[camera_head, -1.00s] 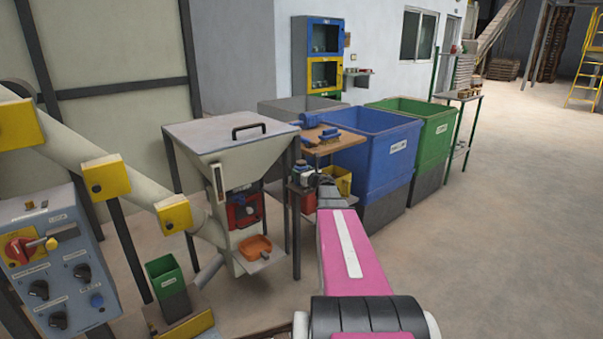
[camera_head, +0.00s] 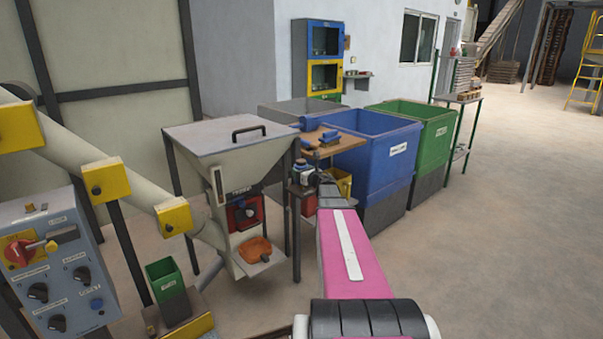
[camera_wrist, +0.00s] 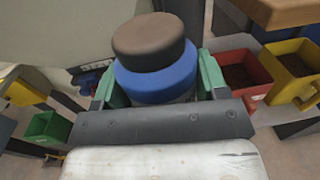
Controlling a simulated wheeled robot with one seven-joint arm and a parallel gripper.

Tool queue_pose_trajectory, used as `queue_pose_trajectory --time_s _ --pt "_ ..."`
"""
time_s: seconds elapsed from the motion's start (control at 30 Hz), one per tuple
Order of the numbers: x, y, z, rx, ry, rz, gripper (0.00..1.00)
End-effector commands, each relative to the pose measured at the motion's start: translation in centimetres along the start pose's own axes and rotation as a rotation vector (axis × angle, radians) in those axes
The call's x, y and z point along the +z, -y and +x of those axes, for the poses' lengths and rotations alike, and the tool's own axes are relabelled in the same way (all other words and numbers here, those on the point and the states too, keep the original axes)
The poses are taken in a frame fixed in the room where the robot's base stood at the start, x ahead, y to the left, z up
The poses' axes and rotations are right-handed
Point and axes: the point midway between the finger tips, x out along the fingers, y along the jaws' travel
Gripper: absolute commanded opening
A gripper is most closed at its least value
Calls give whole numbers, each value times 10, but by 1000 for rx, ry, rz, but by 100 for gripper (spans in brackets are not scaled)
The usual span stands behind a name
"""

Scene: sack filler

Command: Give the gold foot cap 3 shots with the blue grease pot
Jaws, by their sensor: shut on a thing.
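My gripper (camera_wrist: 158,84) is shut on the blue grease pot (camera_wrist: 157,82), its green fingers on both sides of it. The pot has a blue body and a dark brown round top, and looks roughly upright. In the head view my gripper (camera_head: 304,178) is small, at the end of my pink arm, just right of the hopper, with the pot's dark top and blue band (camera_head: 301,165) showing. I cannot make out the gold foot cap in either view.
The grey hopper (camera_head: 222,150) stands left of my gripper, with an orange tray (camera_head: 256,250) at its spout. A wooden board (camera_head: 345,143) with blue items and a blue bin (camera_head: 385,165) lie behind. Red (camera_wrist: 240,70) and yellow (camera_wrist: 296,75) bins are close right. The right floor is clear.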

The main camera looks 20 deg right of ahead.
Motion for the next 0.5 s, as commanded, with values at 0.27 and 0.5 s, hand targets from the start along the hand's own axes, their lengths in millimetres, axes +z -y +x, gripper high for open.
queue_pose_trajectory --time_s 0.27,0.5 --pt "6 0 0 0 1 -1 34" --pt "26 0 0 1 1 0 34"
